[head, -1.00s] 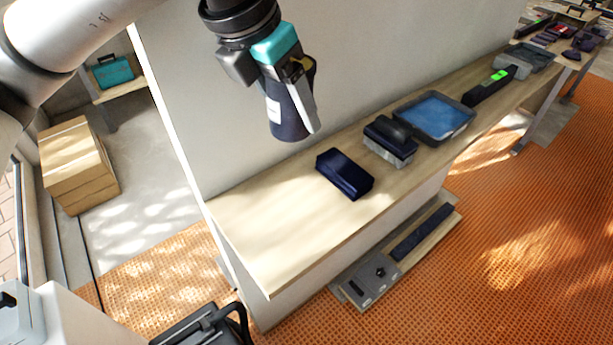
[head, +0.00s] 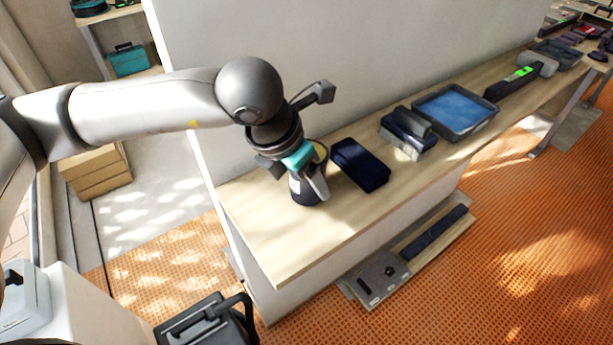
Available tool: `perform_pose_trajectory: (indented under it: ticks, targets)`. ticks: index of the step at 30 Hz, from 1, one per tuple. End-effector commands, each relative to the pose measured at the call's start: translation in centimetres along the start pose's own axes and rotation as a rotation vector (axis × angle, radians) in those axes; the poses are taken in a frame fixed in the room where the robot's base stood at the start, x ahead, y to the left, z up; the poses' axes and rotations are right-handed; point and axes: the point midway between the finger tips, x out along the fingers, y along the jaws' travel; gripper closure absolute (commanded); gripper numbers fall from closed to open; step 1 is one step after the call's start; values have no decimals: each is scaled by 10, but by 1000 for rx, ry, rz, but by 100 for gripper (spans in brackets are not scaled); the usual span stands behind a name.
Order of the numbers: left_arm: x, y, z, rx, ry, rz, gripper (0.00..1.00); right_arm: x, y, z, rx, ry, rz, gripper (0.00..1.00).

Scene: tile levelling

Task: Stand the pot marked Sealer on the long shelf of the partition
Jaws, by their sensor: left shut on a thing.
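The pot (head: 305,190) is dark blue with a pale label; its marking cannot be read at this size. It is upright at the near left part of the long shelf (head: 262,236) of the partition (head: 350,60). Its base appears to be at the shelf surface, though the contact itself is not clear. My left gripper (head: 308,175) is shut on the pot from above and hides part of its top. My right gripper is not in view.
A dark blue box (head: 361,164) lies just right of the pot. Farther along the shelf are a dark-handled block (head: 407,132), a tray with blue contents (head: 455,112) and a level with a green display (head: 514,82). The shelf's near left end is bare.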

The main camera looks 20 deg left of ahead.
Motion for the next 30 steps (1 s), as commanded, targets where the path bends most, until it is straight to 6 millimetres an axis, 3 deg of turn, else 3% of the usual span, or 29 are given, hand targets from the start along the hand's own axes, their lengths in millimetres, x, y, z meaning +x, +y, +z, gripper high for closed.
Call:
perform_pose_trajectory:
  ticks: [10, 11, 18, 30]
  targets:
    - [2, 0, 0, 0, -4, 1, 99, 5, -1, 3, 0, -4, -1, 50]
    - [3, 0, -1, 0, -2, 0, 27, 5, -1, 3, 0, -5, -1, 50]
    - [1, 0, 0, 0, -1, 0, 0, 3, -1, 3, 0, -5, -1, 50]
    - [-6, 0, 2, 0, -3, 1, 0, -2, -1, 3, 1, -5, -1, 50]
